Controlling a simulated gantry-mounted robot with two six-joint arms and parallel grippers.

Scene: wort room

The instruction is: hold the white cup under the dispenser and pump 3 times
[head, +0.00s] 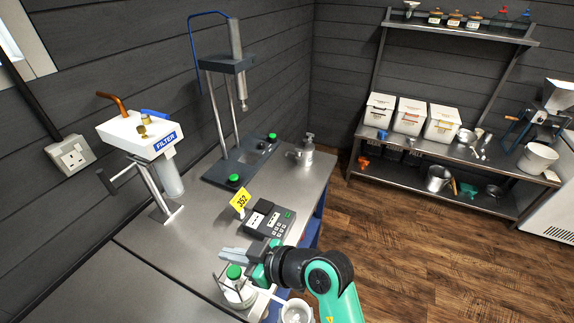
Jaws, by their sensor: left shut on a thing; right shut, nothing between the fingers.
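The dispenser (232,295) is a white container with a green top, at the bottom of the view near the table's front edge. A pale spout reaches right from it toward the white cup (296,312). The cup is at the bottom edge, partly cut off, and appears to be in the air beyond the table edge. My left gripper is almost wholly hidden there, shut on the cup. My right gripper (235,254) is shut and empty, just above and behind the dispenser's green top. I cannot tell whether it touches the top.
A keypad device (268,221) with a yellow 352 tag (240,201) lies behind the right gripper. A filter unit (145,135), a tall stand (226,120) and a metal pot (304,152) stand farther back. Shelves (450,165) with white bins are across the floor.

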